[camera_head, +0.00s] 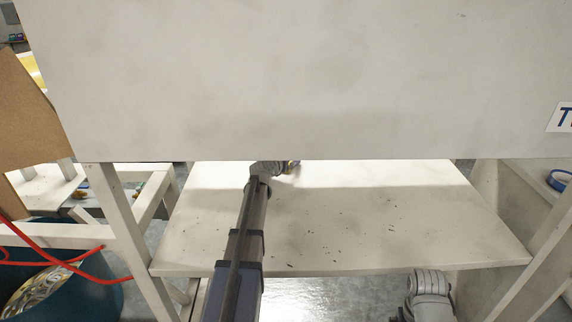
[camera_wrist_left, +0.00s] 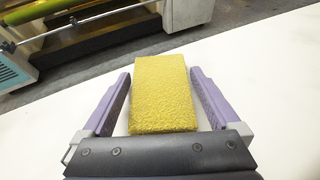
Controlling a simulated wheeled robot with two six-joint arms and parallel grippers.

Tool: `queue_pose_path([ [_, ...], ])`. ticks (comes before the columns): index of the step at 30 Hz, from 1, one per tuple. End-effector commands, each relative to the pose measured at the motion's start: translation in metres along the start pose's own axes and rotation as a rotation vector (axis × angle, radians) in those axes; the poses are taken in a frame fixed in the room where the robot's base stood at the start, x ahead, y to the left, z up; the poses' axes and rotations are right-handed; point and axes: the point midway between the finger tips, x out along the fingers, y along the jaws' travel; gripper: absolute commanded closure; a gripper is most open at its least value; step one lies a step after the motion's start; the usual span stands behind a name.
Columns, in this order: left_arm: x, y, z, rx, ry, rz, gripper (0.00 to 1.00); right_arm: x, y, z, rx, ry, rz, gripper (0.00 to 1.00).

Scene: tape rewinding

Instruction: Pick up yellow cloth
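The yellow cloth (camera_wrist_left: 162,92) looks like a thick, rough-textured rectangular block in the left wrist view. It lies on the white shelf between the two purple fingers of my left gripper (camera_wrist_left: 163,92), with a gap on each side. The left gripper is open. In the head view my left arm reaches over the lower shelf, and the left gripper (camera_head: 292,166) is mostly hidden under the upper panel's edge. The cloth cannot be made out clearly there. Part of my right arm shows at the bottom right of the head view, but its gripper fingers are not visible.
The large upper panel (camera_head: 300,80) overhangs the lower shelf (camera_head: 380,225), which is bare apart from small dark specks. Table legs (camera_head: 118,215) stand at the sides. A red cable (camera_head: 60,262) and a teal bin (camera_head: 75,295) are at left. A blue roll (camera_head: 560,180) is at right.

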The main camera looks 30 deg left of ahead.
Motion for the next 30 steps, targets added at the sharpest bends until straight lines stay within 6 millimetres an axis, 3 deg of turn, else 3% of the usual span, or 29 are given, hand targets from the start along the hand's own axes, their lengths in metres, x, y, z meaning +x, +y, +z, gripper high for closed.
queue_pose_path([
  [2,0.0,0.0,0.0,0.0,0.0,0.0,0.15,0.0,0.0,0.0,0.0,0.0,0.0,0.0],
  [17,0.0,0.0,0.0,0.0,0.0,0.0,0.7,0.0,0.0,0.0,0.0,0.0,0.0,0.0],
  [30,-0.004,0.0,0.009,0.0,0.0,0.0,0.7,-0.01,0.001,0.001,0.0,0.0,-0.001,0.0],
])
